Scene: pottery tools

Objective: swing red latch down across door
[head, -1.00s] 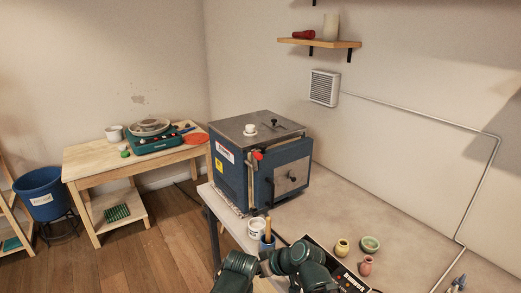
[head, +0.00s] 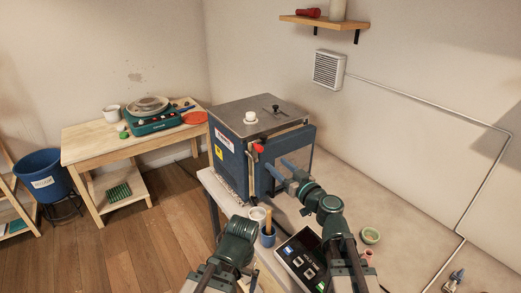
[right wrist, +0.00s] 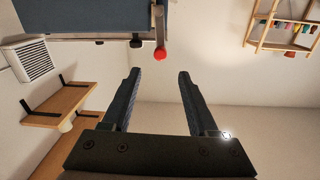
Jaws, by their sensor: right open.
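The blue kiln (head: 230,172) with a grey lid stands on the table in the head view. Its red-knobbed latch (head: 259,148) is upright at the near corner, beside the door (head: 299,151), with the knob at the top. My right gripper (head: 278,167) is open in front of the door, to the right of the knob, and hides part of the door. In the right wrist view the red knob (right wrist: 160,54) appears just beyond the gap between the open fingertips (right wrist: 160,75), with nothing held. My left arm shows at the bottom; its gripper is out of view.
A white knob-like piece (head: 251,117) sits on the lid. A control box (head: 298,258), a blue cup (head: 267,238) with tools and a green bowl (head: 370,235) stand near my right arm. The table behind them is mostly clear.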

